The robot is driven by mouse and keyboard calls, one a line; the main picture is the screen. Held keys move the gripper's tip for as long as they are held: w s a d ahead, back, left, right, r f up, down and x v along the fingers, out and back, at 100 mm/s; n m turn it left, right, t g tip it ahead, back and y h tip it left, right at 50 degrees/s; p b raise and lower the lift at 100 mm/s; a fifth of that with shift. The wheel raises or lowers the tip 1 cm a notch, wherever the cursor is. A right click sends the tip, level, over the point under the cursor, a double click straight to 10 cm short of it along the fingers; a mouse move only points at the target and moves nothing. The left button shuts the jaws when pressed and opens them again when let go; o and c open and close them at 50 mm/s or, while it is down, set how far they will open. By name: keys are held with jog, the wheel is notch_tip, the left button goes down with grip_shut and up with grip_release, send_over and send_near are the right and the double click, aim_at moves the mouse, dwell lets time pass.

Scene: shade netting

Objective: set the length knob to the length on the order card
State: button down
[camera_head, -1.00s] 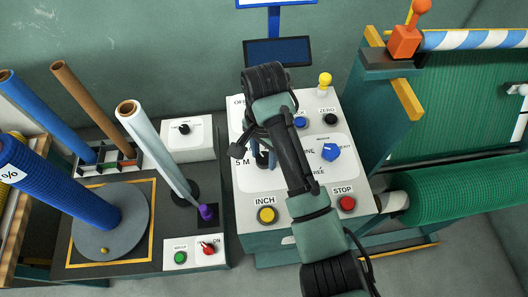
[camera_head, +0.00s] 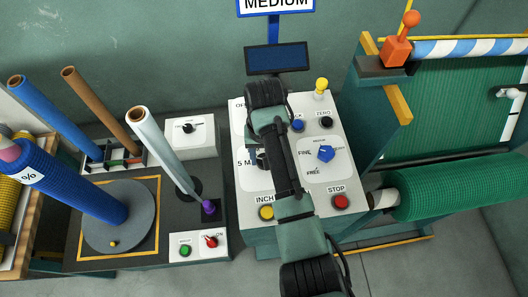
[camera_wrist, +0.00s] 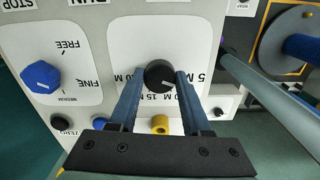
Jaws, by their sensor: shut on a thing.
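The black length knob (camera_wrist: 159,75) sits on a white panel among upside-down length labels, of which 5 M is clear and 15 M partly shows. A pale mark on it points right and slightly down in the wrist view, toward the 5 M side. My gripper (camera_wrist: 161,78) is shut on the knob, one blue finger on each side. In the head view my gripper (camera_head: 257,158) is over the left part of the panel, where my arm hides most of the knob. A blue-framed white sign (camera_head: 276,5) reads MEDIUM; its upper part is out of view.
A green net roll (camera_head: 460,188) lies to the right. Tubes and a blue roll stand left.

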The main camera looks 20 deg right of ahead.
jog(key=shift+n, duration=0.7)
jog(key=shift+c, duration=1.8)
grip_release()
notch_tip(320, 180, up, 13)
jog(key=p, duration=0.5)
jog(key=shift+w, duration=0.1)
